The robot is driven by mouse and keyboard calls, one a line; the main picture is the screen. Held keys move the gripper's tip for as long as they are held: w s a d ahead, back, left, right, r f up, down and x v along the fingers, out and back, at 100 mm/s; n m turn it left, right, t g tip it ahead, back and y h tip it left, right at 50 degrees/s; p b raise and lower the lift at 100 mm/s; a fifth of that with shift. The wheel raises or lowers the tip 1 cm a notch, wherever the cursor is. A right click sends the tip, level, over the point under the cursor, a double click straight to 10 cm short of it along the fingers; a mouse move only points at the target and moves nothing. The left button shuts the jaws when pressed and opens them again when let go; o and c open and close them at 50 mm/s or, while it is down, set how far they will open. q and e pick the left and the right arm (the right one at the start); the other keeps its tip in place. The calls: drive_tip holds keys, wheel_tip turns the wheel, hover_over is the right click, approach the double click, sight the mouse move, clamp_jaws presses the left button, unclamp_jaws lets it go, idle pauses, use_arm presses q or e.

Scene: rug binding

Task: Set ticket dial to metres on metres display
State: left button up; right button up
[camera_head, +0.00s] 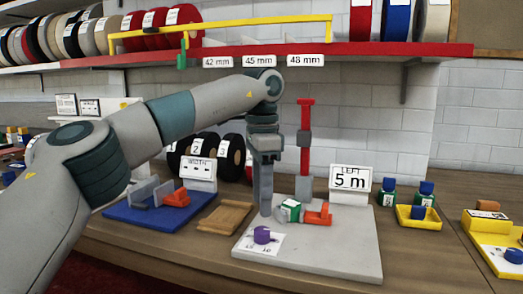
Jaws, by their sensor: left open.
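The ticket dial is a purple knob (262,235) on a white printed card, on the front left of a pale grey board (345,255). The marks around the knob are too small to read. The metres display (350,179) is a white sign behind the board that reads "LEFT 5 m". My left gripper (266,208) points straight down, open, with its fingertips just above the knob in the picture. The fingers show nearly edge-on, so I cannot tell whether they touch the board. My right gripper is not in view.
A green-and-white block (289,210) and an orange piece (318,215) sit on the board right beside the gripper. A red post (305,140) stands behind. A wooden tray (226,217) and blue tray (140,213) lie left. The board's front right is clear.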

use_arm(q)
wheel_tip(320, 180, up, 10)
drive_tip(key=p, duration=0.2)
drive_tip(key=shift+r, duration=0.15)
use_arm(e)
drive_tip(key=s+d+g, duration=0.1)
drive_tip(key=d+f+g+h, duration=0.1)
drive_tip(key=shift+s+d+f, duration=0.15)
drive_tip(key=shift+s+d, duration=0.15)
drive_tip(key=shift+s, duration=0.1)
